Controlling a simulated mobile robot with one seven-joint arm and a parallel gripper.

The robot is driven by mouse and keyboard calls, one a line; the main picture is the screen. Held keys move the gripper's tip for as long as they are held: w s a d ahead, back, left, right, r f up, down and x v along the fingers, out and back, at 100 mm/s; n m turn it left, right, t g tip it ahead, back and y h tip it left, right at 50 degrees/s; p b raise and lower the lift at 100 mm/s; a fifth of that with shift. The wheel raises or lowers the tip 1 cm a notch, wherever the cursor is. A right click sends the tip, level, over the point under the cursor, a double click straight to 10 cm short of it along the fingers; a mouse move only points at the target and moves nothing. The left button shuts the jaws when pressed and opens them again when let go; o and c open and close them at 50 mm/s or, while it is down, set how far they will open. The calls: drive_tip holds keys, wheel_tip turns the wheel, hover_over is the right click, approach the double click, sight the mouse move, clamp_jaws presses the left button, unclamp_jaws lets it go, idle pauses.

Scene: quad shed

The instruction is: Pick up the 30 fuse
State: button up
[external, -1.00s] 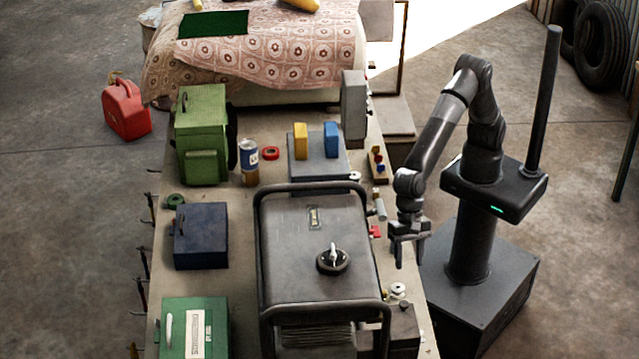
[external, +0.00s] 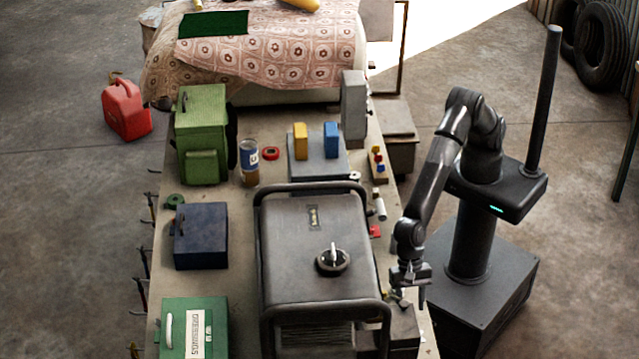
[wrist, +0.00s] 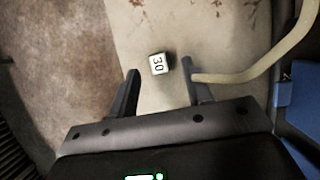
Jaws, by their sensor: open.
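The 30 fuse (wrist: 158,63) is a small pale block with a dark-edged face marked "30". In the wrist view it lies on the light worktop, between and a little beyond my fingertips. My gripper (wrist: 162,72) is open with nothing in it; one finger is left of the fuse and the other right of it. In the external view my gripper (external: 411,298) points down over the near right edge of the bench. I cannot make out the fuse there.
A beige hose (wrist: 268,60) curves in from the right, its end close to my right finger. Blue parts (wrist: 297,98) stand at the far right. In the external view a large grey generator (external: 300,240) with a tubular frame stands left of my gripper.

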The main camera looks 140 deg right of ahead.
drive_tip(key=x, duration=0.2)
drive_tip(key=shift+w+a+f, duration=0.1)
drive_tip(key=shift+a+f, duration=0.1)
drive_tip(key=shift+c, duration=0.2)
clamp_jaws()
